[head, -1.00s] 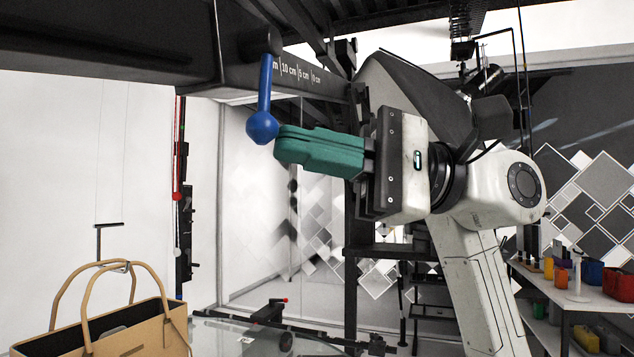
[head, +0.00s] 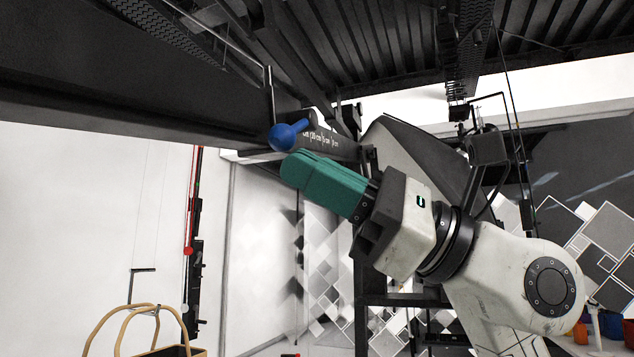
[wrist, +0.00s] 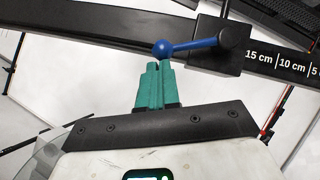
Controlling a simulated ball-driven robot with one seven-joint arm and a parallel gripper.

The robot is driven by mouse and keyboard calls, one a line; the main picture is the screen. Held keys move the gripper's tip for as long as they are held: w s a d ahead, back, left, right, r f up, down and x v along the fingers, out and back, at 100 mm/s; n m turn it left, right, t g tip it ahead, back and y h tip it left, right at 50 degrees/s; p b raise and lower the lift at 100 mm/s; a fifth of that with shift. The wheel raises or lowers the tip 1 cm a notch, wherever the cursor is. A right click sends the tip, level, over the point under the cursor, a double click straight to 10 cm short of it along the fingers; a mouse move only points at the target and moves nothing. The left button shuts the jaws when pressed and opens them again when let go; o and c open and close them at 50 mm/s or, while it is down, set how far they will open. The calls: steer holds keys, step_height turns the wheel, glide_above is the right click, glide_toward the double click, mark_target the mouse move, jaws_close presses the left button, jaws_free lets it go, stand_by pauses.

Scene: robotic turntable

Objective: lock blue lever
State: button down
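The blue lever (head: 289,134) sits on the dark beam with the cm scale. It has a round ball end and a short arm. In the head view it lies near level, with its ball toward the left. In the wrist view the lever (wrist: 190,46) runs from the dark block on the right to its ball on the left. My gripper (head: 290,168) has green fingers lying together. Their tips are right at the underside of the ball in the wrist view (wrist: 157,66), seemingly touching it. The ball is not between the fingers.
The dark beam (head: 120,105) runs across the upper left, above my gripper. A tan bag (head: 150,310) stands at the lower left. A red and black vertical rod (head: 190,240) is on the left. Shelves with coloured containers (head: 610,325) are at the right.

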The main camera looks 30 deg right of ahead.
steer(key=shift+s+a+r, duration=0.1)
steer(key=shift+s+a, duration=0.05)
steer(key=shift+a, duration=0.15)
steer(key=shift+s+r, duration=0.1)
stand_by(0.3)
steer(key=s+d+f+b, duration=0.4)
steer(key=d+f+b, duration=0.1)
steer(key=d+f, duration=0.3)
steer(key=shift+s+d+f, duration=0.2)
steer(key=shift+d+f, duration=0.1)
steer(key=shift+f, duration=0.3)
steer(key=shift+d, duration=0.1)
